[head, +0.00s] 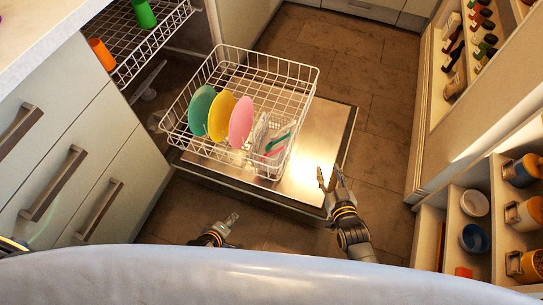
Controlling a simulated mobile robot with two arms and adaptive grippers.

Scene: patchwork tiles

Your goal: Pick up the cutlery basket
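The cutlery basket (264,152) is a small pale container at the right front part of the white wire dish rack (284,69). Pink and teal cutlery shows inside it. My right gripper (328,175) is to the right of the basket, over the open dishwasher door, with its two fingers apart and nothing between them. My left gripper (232,218) is lower left of the basket, near the door's front edge. It is small in the picture, and its finger gap is hard to make out.
Teal, yellow and pink plates (241,121) stand in the rack left of the basket. The open dishwasher door (318,135) lies flat under the rack. An upper rack (135,42) holds green and orange cups. Drawers stand left, shelves right; floor between is clear.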

